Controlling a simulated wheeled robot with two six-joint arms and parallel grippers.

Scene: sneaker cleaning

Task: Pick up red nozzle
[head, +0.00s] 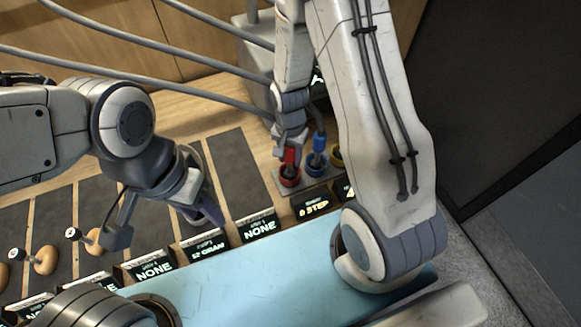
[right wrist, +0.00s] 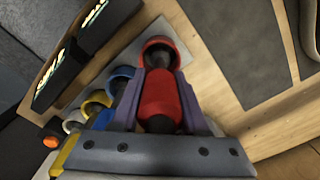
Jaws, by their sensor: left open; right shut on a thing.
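The red nozzle (head: 291,156) stands at its red ring holder (head: 289,181) in the head view. My right gripper (head: 290,146) reaches down from above and is shut on it. In the right wrist view the red nozzle (right wrist: 160,95) sits between the two fingers of my right gripper (right wrist: 160,88), with the red ring just beyond its dark tip. I cannot tell how deep the tip sits in the ring. My left gripper (head: 208,212) is open above the dark mats at the left, well apart from the nozzle; its fingers are partly hidden.
A blue nozzle (head: 319,141) stands in a blue ring (head: 316,166) right beside the red one, with a yellow ring (head: 336,155) beyond. Labelled black blocks (head: 258,226) line the mats. Wooden-handled brushes (head: 44,260) lie at the left. A light-blue surface (head: 260,285) lies in front.

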